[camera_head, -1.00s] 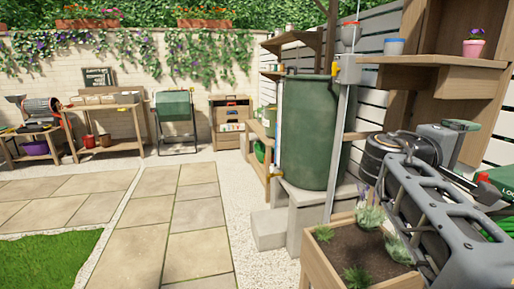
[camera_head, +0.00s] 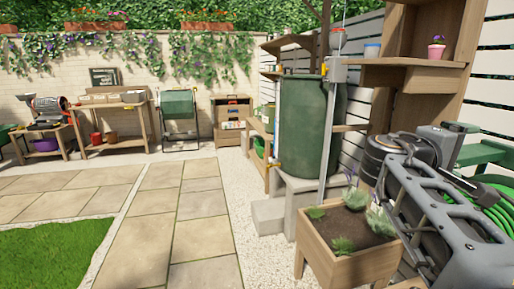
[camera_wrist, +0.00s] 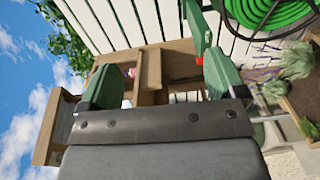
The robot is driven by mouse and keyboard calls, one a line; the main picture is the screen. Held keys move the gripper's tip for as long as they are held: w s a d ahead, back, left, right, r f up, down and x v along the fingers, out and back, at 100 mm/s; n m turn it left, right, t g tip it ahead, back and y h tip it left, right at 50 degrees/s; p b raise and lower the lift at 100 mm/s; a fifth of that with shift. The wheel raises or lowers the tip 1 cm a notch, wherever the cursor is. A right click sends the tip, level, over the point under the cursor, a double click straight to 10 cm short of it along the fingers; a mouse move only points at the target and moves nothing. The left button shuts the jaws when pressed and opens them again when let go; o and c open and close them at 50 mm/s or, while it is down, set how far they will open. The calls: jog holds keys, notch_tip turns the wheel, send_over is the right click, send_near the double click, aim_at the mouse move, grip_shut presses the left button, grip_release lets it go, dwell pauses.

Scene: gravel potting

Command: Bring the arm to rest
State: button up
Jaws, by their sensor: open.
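My gripper (camera_wrist: 163,85) shows in the wrist view with its two green fingers spread wide apart. Nothing is held between them. Behind the gap stands the wooden shelf unit (camera_wrist: 178,60), seen tilted, with a small pink pot (camera_wrist: 130,72) on it. In the head view my dark grey arm (camera_head: 440,215) is folded at the right side, close to my body.
A wooden planter (camera_head: 345,262) with small plants stands just left of my arm. A green water barrel (camera_head: 310,125) stands on grey blocks behind it. A green hose (camera_head: 497,205) is at the far right. The paving (camera_head: 150,230) at left is clear.

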jog(key=s+a+f+m+y+p, duration=0.1)
jog(key=s+a+f+y+p, duration=0.2)
jog(key=a+y+p, duration=0.5)
jog(key=s+a+f+m+y+p, duration=0.1)
jog(key=s+a+f+y+p, duration=0.2)
jog(key=a+y+p, duration=0.6)
jog(key=a+f+p, duration=0.1)
jog(key=a+p, duration=0.3)
jog(key=p, duration=0.4)
jog(key=shift+s+g+p, duration=0.15)
jog(key=shift+g+p, duration=0.15)
jog(key=shift+g, duration=0.1)
